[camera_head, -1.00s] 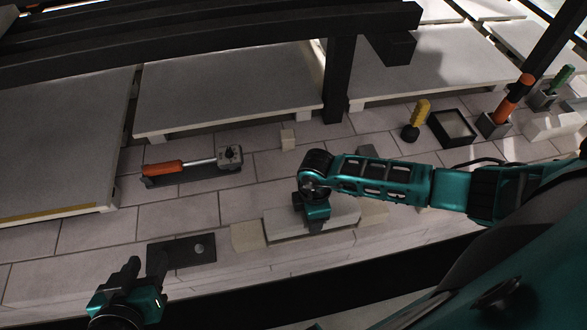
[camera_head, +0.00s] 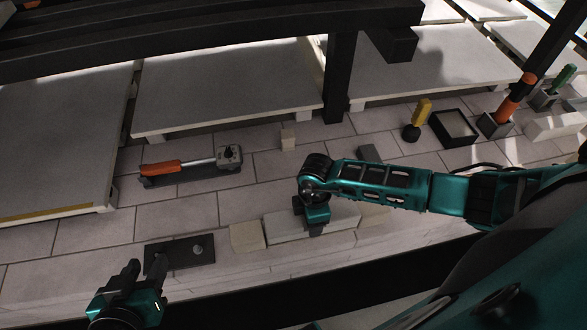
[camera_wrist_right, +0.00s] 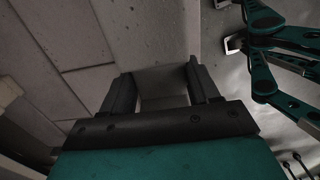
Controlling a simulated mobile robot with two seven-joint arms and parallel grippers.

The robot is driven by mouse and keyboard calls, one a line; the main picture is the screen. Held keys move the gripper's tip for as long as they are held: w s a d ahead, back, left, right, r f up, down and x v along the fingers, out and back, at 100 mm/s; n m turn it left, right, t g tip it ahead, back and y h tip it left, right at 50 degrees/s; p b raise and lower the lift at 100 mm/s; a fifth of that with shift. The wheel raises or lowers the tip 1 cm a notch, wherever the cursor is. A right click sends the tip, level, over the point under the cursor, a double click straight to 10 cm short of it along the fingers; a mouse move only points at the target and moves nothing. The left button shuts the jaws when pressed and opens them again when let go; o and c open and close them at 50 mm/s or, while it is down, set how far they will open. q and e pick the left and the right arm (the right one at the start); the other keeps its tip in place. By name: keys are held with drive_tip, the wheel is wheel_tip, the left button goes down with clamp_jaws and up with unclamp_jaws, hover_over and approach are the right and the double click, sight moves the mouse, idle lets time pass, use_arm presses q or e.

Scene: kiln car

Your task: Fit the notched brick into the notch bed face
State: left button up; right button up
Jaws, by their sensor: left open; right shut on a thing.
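My right gripper (camera_head: 316,228) points down onto a long pale brick (camera_head: 342,218) in the row along the front edge of the tiled deck. It is shut on this brick; in the right wrist view the fingers (camera_wrist_right: 163,92) stand on either side of a pale block (camera_wrist_right: 163,78). The gripper hides the brick's middle, and I cannot make out a notch or the bed face under it. A short beige block (camera_head: 247,237) sits at its left end, and another pale block (camera_head: 374,217) at its right end. My left gripper (camera_head: 147,268) is open and empty at lower left.
A dark plate with a round knob (camera_head: 178,252) lies just beyond my left gripper. An orange-handled tool (camera_head: 165,168) lies on a dark holder behind. A small upright block (camera_head: 288,139), a yellow-handled tool (camera_head: 421,113) and a black tray (camera_head: 454,127) stand farther back. A dark post (camera_head: 338,80) rises behind.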

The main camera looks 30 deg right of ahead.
drive_tip(key=shift+f+b, duration=0.35)
drive_tip(key=shift+f, duration=0.2)
drive_tip(key=o, duration=1.1)
drive_tip(key=shift+o, duration=1.4)
drive_tip(key=shift+f, duration=0.1)
drive_tip(key=shift+r+p, duration=2.85)
drive_tip(key=shift+r, duration=1.2)
